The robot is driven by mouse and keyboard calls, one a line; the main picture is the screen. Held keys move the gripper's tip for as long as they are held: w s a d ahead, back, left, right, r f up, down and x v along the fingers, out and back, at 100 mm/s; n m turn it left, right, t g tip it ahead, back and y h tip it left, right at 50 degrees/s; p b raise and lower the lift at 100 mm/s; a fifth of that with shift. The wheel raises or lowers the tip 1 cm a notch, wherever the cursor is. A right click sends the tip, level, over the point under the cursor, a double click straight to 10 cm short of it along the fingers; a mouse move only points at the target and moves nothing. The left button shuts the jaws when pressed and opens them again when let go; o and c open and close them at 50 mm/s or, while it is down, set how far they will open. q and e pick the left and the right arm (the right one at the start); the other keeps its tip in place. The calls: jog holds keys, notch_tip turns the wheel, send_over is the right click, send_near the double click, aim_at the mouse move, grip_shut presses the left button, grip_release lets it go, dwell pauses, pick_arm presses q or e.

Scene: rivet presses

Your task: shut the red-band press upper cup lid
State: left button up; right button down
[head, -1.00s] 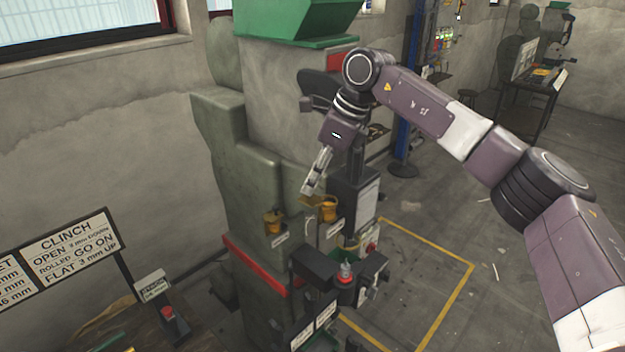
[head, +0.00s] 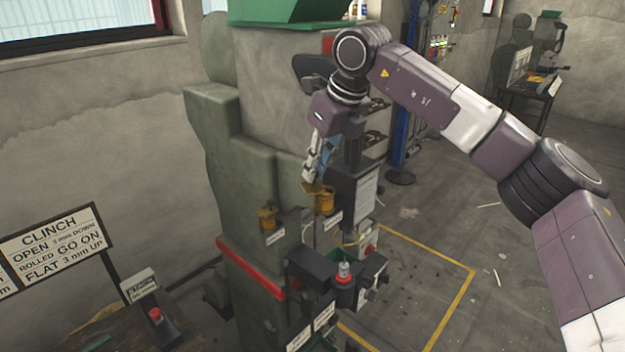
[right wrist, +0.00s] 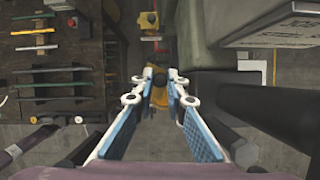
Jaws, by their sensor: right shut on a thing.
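The red-band press (head: 235,165) is a grey-green machine with a red strip low on its body. Two brass-yellow cups are on its front: one at the left (head: 267,218) and one further right and a little higher (head: 324,204). The lid (head: 313,188) of the right-hand cup stands tilted over that cup's left rim, apart from a closed position. My right gripper (head: 310,178) is shut on this lid from above. In the right wrist view the fingers (right wrist: 160,76) close around yellow metal (right wrist: 159,95). Its exact grip is partly hidden. My left gripper is not in view.
A dark box with a white label (head: 366,195) stands just right of the cup. A red-topped device (head: 344,272) is below. A clinch sign (head: 55,245) and bench are at lower left. Open floor with yellow lines (head: 425,262) lies right.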

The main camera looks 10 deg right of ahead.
jog(key=m+b, duration=0.1)
jog(key=m, duration=0.1)
jog(key=m+h+b, duration=0.1)
jog(key=shift+s+d+m+t+b, duration=0.1)
jog(key=shift+d+m+t+b, duration=0.3)
jog(key=m+b, duration=0.1)
jog(key=m+h, duration=0.1)
jog(key=shift+s+d+m+b, duration=0.2)
jog(key=shift+d+m+b, duration=0.1)
jog(key=shift+b, duration=0.05)
jog(key=m, duration=0.1)
jog(key=m+h+b, duration=0.1)
jog(key=shift+s+d+m, duration=0.2)
jog(key=shift+s+m, duration=0.05)
jog(key=shift+m, duration=0.05)
jog(key=shift+s+d+r+m+g+h+b, duration=0.15)
jog(key=shift+m+h+b, duration=0.25)
jog(key=shift+m, duration=0.5)
jog(key=shift+s+d+m+g+h+b, duration=0.1)
jog(key=shift+s+m+g+h+b, duration=0.3)
jog(key=shift+m, duration=0.5)
jog(key=shift+w, duration=0.15)
jog(key=c, duration=1.9)
grip_release()
jog(key=shift+c, duration=0.2)
